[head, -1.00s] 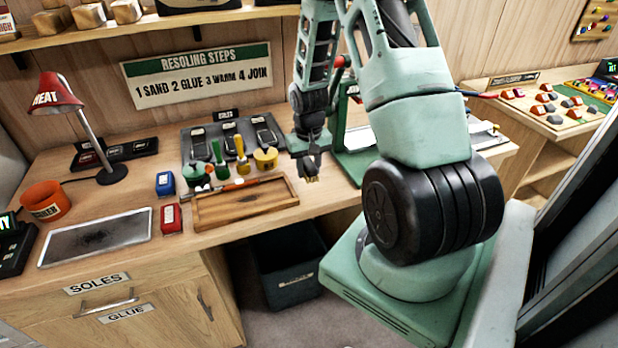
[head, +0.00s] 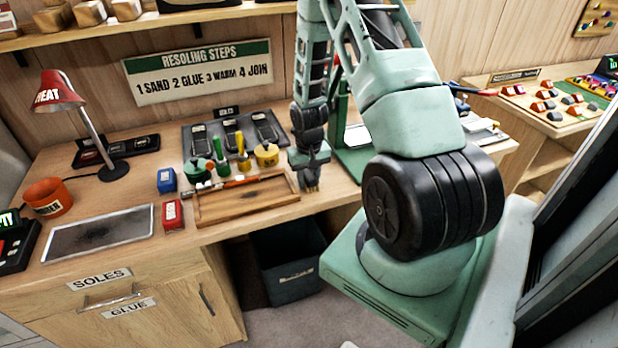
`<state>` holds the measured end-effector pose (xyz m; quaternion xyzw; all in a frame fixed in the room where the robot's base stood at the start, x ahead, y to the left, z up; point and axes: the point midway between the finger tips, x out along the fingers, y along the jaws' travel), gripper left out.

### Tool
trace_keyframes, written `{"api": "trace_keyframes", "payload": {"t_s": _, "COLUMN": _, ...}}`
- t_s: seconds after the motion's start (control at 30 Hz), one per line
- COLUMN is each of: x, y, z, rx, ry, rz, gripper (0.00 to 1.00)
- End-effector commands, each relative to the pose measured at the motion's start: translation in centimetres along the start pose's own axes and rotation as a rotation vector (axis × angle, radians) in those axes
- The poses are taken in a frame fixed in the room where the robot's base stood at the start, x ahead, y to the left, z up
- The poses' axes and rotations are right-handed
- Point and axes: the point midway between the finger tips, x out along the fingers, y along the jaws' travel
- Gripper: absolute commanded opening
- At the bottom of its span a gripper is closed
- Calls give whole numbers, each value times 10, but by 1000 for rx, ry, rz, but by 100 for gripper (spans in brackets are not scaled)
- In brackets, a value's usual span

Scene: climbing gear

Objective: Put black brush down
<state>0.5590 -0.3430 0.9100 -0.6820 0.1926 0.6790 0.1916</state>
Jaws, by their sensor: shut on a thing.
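My gripper (head: 311,184) points down just beyond the right end of the wooden tray (head: 247,214), close above the bench top. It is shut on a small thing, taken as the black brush. The brush is too small and too hidden by the jaws to make out its shape. I cannot tell whether it touches the bench.
A green pot (head: 197,172) and a yellow pot (head: 266,155) stand behind the tray. A red block (head: 172,214) and a blue block (head: 166,181) stand to its left. An open dark bin (head: 290,275) is below the bench edge. The heat lamp (head: 58,92) is far left.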

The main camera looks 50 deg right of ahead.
Motion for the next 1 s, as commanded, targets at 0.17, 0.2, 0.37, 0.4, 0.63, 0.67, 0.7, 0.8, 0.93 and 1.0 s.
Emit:
{"api": "trace_keyframes", "payload": {"t_s": 0.17, "x": 8, "y": 0, "z": 2, "rx": 0, "ry": -4, "rz": -1, "gripper": 52}}
{"api": "trace_keyframes", "payload": {"t_s": 0.2, "x": 8, "y": 0, "z": 2, "rx": 0, "ry": -5, "rz": -1, "gripper": 52}}
{"api": "trace_keyframes", "payload": {"t_s": 0.37, "x": 4, "y": 0, "z": 2, "rx": 0, "ry": -5, "rz": -1, "gripper": 52}}
{"api": "trace_keyframes", "payload": {"t_s": 0.4, "x": 0, "y": 0, "z": 2, "rx": 0, "ry": -5, "rz": -1, "gripper": 56}}
{"api": "trace_keyframes", "payload": {"t_s": 0.63, "x": -31, "y": 0, "z": 0, "rx": 0, "ry": 2, "rz": -1, "gripper": 56}}
{"api": "trace_keyframes", "payload": {"t_s": 0.67, "x": -37, "y": 0, "z": 0, "rx": -1, "ry": 2, "rz": -1, "gripper": 56}}
{"api": "trace_keyframes", "payload": {"t_s": 0.7, "x": -45, "y": 0, "z": 0, "rx": -1, "ry": 2, "rz": -1, "gripper": 56}}
{"api": "trace_keyframes", "payload": {"t_s": 0.8, "x": -65, "y": 0, "z": 0, "rx": 1, "ry": 3, "rz": 0, "gripper": 56}}
{"api": "trace_keyframes", "payload": {"t_s": 0.93, "x": -89, "y": 0, "z": 0, "rx": -1, "ry": 2, "rz": 0, "gripper": 56}}
{"api": "trace_keyframes", "payload": {"t_s": 1.0, "x": -100, "y": 0, "z": 0, "rx": 0, "ry": 1, "rz": -1, "gripper": 56}}
